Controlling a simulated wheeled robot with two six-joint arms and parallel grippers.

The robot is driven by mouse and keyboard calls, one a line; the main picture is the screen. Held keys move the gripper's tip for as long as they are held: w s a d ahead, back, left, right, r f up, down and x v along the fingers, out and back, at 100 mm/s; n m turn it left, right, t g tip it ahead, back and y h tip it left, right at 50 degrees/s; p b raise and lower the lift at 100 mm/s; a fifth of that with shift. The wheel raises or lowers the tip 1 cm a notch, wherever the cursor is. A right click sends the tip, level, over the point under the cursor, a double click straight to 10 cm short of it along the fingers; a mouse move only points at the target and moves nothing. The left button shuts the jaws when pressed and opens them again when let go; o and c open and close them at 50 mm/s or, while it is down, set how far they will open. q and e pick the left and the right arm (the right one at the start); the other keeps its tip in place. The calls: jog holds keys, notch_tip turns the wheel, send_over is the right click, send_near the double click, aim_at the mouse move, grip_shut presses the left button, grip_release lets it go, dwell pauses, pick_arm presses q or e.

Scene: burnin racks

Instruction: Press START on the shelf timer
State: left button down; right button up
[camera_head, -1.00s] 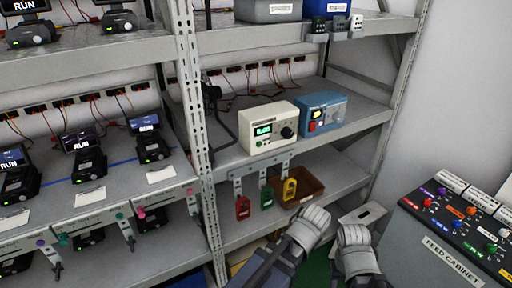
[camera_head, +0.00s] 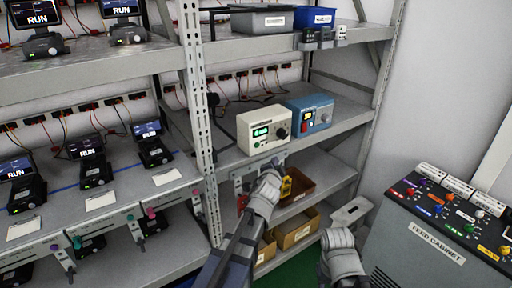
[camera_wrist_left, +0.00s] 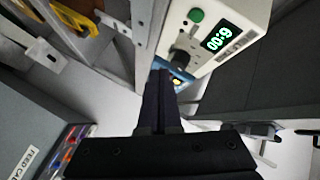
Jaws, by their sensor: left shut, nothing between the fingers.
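The cream shelf timer (camera_head: 274,118), with a lit green display and a dark knob, stands on the middle shelf. In the left wrist view the timer (camera_wrist_left: 233,12) shows a round green button (camera_wrist_left: 196,15), its display and the knob (camera_wrist_left: 184,52). My left gripper (camera_head: 277,164) is just below the timer's front in the head view, seemingly apart from it. In the left wrist view its fingers (camera_wrist_left: 161,78) are together and empty, close to the knob.
A blue box (camera_head: 317,113) with a red button stands right of the timer. Below are a yellow tag (camera_head: 286,186), a brown bin (camera_head: 313,166) and cardboard boxes (camera_head: 297,233). A rack upright (camera_head: 193,90) is at left; the feed cabinet (camera_head: 425,250) is at right.

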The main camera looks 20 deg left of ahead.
pick_arm(q)
jog(key=shift+w+a, duration=0.1)
jog(key=shift+w+a, duration=0.9)
jog(key=shift+a, duration=0.25)
jog(key=shift+w+a, duration=0.85)
jog(key=shift+a, duration=0.25)
jog(key=shift+w+a, duration=0.9)
jog(key=shift+a, duration=0.25)
jog(key=shift+w+a, duration=0.1)
jog(key=shift+w+a, duration=0.15)
jog(key=shift+a, duration=0.05)
jog(key=shift+w+a, duration=0.25)
jog(key=shift+a, duration=0.1)
dwell(0.5)
dwell(0.4)
jog(key=shift+s+d, duration=0.55)
jog(key=shift+d, duration=0.15)
jog(key=shift+s+d, duration=0.8)
jog(key=shift+d, duration=0.2)
jog(key=shift+s+d, duration=0.75)
jog(key=shift+d, duration=0.2)
